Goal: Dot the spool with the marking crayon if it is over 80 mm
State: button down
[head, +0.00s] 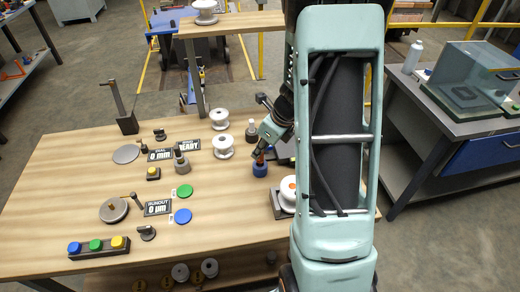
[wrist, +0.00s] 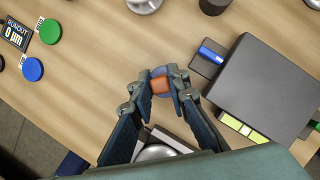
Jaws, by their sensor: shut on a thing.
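My gripper (wrist: 160,85) is shut on the orange-red marking crayon (wrist: 160,86), which also shows in the head view (head: 260,160). The crayon is at the mouth of a round blue holder (head: 260,170); I cannot tell whether its lower end is inside. A white spool (head: 286,198) sits on a grey device just right of the holder, partly hidden by my arm, with an orange patch on its top. Its rim shows at the bottom of the wrist view (wrist: 155,153). Two more white spools (head: 219,118) (head: 223,147) stand further back on the table.
Displays read "0 mm" (head: 159,155), "READY" (head: 188,144) and "RUNOUT 0 µm" (head: 157,208). Green (head: 185,191) and blue (head: 183,216) discs lie beside them. A button bar (head: 98,247) is at front left. A large dark box (wrist: 262,85) stands right of my gripper.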

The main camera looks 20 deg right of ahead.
jog(key=shift+f+b, duration=0.6)
jog(key=shift+f, duration=0.25)
jog(key=c, duration=1.8)
grip_release()
jog(key=shift+o, duration=0.2)
jog(key=shift+r, duration=0.15)
jog(key=v, duration=1.1)
jog(key=shift+s+d+r, duration=0.2)
jog(key=shift+r, duration=0.15)
